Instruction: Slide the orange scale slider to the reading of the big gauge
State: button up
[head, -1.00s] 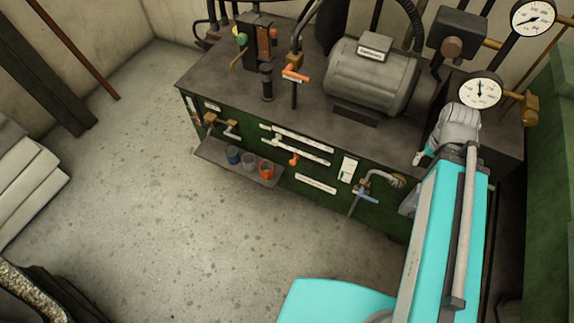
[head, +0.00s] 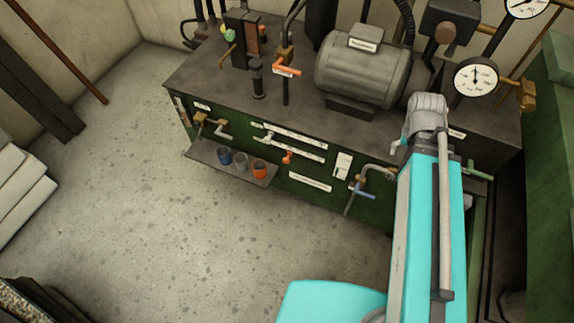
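A small orange piece (head: 287,156), which looks like the scale slider, sits on the green front panel just under a white scale strip (head: 300,149), near its middle. The scale marks are too small to read. A round white gauge (head: 475,78) with a dark needle pointing roughly up stands at the right of the bench. A second white gauge (head: 525,6) is cut off by the top edge. I cannot tell which is the big one. My teal arm rises at the right, its grey joint in front of the bench. My gripper does not show.
A grey motor (head: 362,70) and an orange-handled valve (head: 287,70) stand on the bench top. A small shelf (head: 208,153) holds blue, grey and orange cups. A blue-handled tap (head: 363,191) juts out right of the slider.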

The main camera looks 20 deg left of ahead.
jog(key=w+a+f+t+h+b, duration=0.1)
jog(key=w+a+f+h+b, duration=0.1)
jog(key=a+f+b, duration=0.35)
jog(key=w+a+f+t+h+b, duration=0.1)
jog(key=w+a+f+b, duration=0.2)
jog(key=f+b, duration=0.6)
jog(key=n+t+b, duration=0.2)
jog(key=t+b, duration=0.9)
jog(key=b, duration=2.8)
send_near(285, 161)
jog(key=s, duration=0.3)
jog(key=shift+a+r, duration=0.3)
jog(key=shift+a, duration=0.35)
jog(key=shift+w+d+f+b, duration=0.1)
jog(key=shift+b, duration=0.2)
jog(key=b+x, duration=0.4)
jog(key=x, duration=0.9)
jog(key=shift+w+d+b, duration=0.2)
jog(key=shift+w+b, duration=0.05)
jog(key=shift+b, duration=0.05)
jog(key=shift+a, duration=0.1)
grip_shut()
